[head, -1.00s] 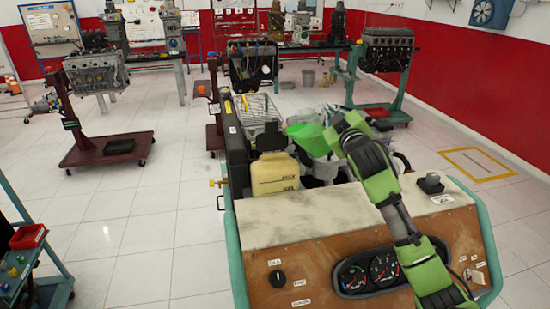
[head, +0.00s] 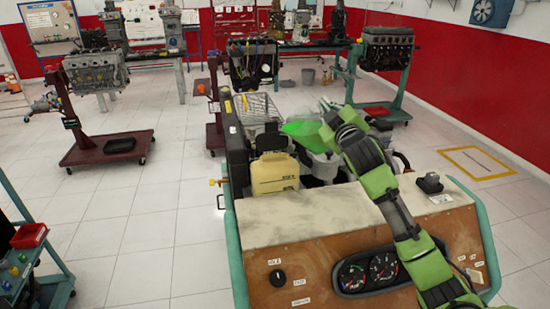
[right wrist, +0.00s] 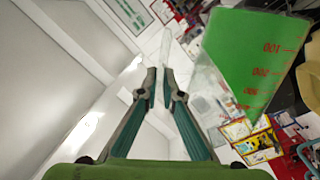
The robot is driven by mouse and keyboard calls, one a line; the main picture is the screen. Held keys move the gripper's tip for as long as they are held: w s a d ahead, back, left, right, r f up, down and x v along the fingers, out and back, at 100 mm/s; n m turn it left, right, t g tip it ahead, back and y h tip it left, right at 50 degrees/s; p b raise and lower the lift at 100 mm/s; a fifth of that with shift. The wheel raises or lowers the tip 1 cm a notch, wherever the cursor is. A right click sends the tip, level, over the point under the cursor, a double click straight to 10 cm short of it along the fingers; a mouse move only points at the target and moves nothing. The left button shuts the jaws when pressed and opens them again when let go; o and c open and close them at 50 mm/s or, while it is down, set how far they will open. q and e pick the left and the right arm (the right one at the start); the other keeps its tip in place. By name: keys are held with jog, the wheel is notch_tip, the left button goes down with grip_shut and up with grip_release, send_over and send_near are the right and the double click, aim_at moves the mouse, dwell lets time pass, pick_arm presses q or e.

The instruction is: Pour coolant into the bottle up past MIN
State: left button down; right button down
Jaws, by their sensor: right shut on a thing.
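The coolant bottle (head: 274,177) is a pale yellow tank with level marks on its front. It stands at the back left of the engine trainer, and a black part (head: 270,142) is at its top. I cannot tell its liquid level. My right gripper (head: 328,131) is shut on a clear measuring jug (right wrist: 212,92). The jug holds green coolant (head: 301,129) and is tilted, up and right of the bottle. In the right wrist view the fingers (right wrist: 160,88) are close together, and red graduations show on the jug. I see no stream. My left gripper is out of view.
The trainer's panel (head: 330,270) with gauges is in front, below a pale worn top (head: 290,218). A wire basket (head: 257,108) is behind the bottle. A cart with a red tray (head: 30,236) is at left. Engine stands are farther back; the floor between is open.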

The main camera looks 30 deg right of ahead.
aim_at(312, 107)
jog(key=shift+a+r+n, duration=0.3)
jog(key=shift+a+n, duration=0.05)
jog(key=shift+n, duration=0.15)
jog(key=shift+a, duration=0.1)
jog(key=shift+w+a, duration=0.1)
jog(key=shift+a, duration=0.15)
jog(key=shift+a, duration=0.2)
jog(key=shift+w+a+n, duration=0.15)
jog(key=shift+a+n, duration=0.05)
jog(key=shift+n, duration=0.3)
jog(key=shift+w+a+r+n+p, duration=0.2)
jog(key=shift+a+r+n, duration=0.1)
jog(key=shift+r+n, duration=0.15)
jog(key=shift+w+a+r+n+p, duration=0.1)
jog(key=shift+a+r+n+p, duration=0.05)
jog(key=shift+a+r+n, duration=0.25)
dwell(0.9)
jog(key=shift+s+a+r, duration=0.1)
jog(key=shift+s, duration=0.05)
dwell(0.3)
jog(key=shift+w+a+r+n+p, duration=0.15)
jog(key=shift+w+r+n+p, duration=0.1)
jog(key=shift+w+p, duration=0.1)
dwell(0.6)
